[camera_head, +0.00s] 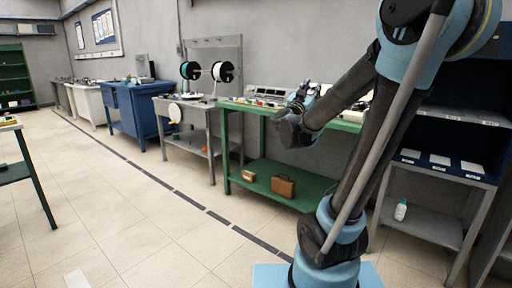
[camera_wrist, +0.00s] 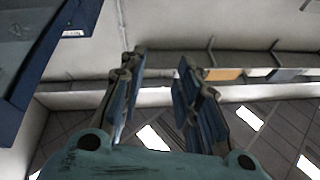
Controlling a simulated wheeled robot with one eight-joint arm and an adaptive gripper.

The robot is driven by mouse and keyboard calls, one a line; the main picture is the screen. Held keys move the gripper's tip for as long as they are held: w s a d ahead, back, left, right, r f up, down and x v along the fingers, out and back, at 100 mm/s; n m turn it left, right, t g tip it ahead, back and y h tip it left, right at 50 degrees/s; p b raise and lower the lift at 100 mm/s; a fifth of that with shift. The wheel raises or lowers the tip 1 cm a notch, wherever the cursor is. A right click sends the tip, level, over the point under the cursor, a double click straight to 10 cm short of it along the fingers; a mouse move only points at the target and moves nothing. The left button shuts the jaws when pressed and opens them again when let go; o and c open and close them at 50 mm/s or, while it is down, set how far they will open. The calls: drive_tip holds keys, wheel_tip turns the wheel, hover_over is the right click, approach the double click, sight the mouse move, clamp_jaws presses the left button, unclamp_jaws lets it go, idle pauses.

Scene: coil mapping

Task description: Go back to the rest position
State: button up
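My arm rises at the right of the head view and bends back down and left. My gripper (camera_head: 303,97) hangs in the air in front of the green workbench (camera_head: 262,171), with small details hard to tell there. In the wrist view my gripper (camera_wrist: 160,65) has its two blue fingers clearly apart, with nothing between them. The wrist camera faces a wall and what looks like a ceiling with bright panels (camera_wrist: 153,138).
Left of the green bench, a grey table (camera_head: 187,148) carries a teal spool (camera_head: 189,70) and a black-and-white spool (camera_head: 222,72). Brown boxes (camera_head: 283,187) lie on the green bench's lower shelf. A grey rack (camera_head: 435,222) stands right. The tiled floor (camera_head: 110,205) at left is clear.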

drive_tip(key=a+f+n+t+y, duration=0.1)
drive_tip(key=a+n+t+y, duration=0.2)
drive_tip(key=a+n+y, duration=0.45)
drive_tip(key=s+a+f+n+g+y, duration=0.25)
drive_tip(key=f+g+y, duration=0.2)
drive_tip(key=f, duration=0.25)
drive_tip(key=s+a+f+n+g+y, duration=0.2)
drive_tip(key=s+a+f+g+y, duration=0.1)
drive_tip(key=f+y, duration=0.3)
drive_tip(key=s+d+f+m+g+h, duration=0.1)
drive_tip(key=s+d+f+g, duration=0.2)
drive_tip(key=s+f, duration=0.4)
drive_tip(key=s+d+f+m+g+h, duration=0.1)
drive_tip(key=s+d+f+g+h, duration=0.1)
drive_tip(key=s+f+g, duration=0.3)
drive_tip(key=s+d+f+m+g+h, duration=0.1)
drive_tip(key=s+d+f+g, duration=0.3)
drive_tip(key=s+f, duration=0.5)
drive_tip(key=s+h, duration=0.1)
drive_tip(key=s, duration=0.3)
drive_tip(key=shift+d, duration=0.3)
drive_tip(key=shift+f, duration=0.1)
